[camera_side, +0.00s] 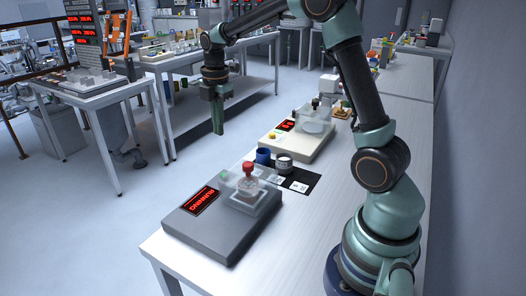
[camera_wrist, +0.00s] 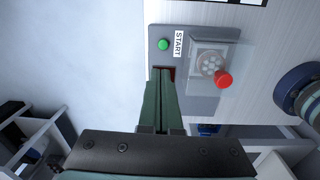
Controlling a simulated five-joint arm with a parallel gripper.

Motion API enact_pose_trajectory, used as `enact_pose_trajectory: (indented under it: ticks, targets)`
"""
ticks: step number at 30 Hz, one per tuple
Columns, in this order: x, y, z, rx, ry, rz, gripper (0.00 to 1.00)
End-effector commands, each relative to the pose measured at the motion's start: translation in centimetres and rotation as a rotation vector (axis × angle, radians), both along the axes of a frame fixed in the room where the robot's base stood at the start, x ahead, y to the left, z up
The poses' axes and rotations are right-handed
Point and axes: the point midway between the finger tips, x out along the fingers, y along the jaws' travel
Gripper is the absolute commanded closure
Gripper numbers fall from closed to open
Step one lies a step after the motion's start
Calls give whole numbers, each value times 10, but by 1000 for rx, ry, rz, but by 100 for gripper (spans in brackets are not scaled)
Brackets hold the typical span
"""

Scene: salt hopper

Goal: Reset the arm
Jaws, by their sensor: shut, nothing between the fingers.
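My gripper (camera_side: 218,128) is shut and empty. It points down in the air off the table's left edge in the side view. The wrist view shows its green fingers (camera_wrist: 162,82) together, overlapping the edge of the grey machine in the picture. The grey machine (camera_side: 226,238) sits on the near end of the white table, with a red lit display (camera_side: 205,200) that appears to read RUNNING. It has a clear cover with a red knob (camera_side: 249,169). In the wrist view the machine (camera_wrist: 199,101) also shows a green button (camera_wrist: 163,45) and a START label (camera_wrist: 178,43).
A beige machine (camera_side: 296,150) with a red display and clear cover stands farther back. Between the machines, a blue cup (camera_side: 263,156) and a small pale-topped container (camera_side: 284,163) stand by a black mat (camera_side: 309,178).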

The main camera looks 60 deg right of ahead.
Motion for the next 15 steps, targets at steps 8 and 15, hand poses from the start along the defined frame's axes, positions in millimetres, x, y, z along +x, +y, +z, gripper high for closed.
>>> enact_pose_trajectory:
  ticks: [8, 15]
  targets:
    - [-41, 39, 50, 22, -135, -400, 100]
    - [-89, 71, 73, 111, -253, -795, 100]
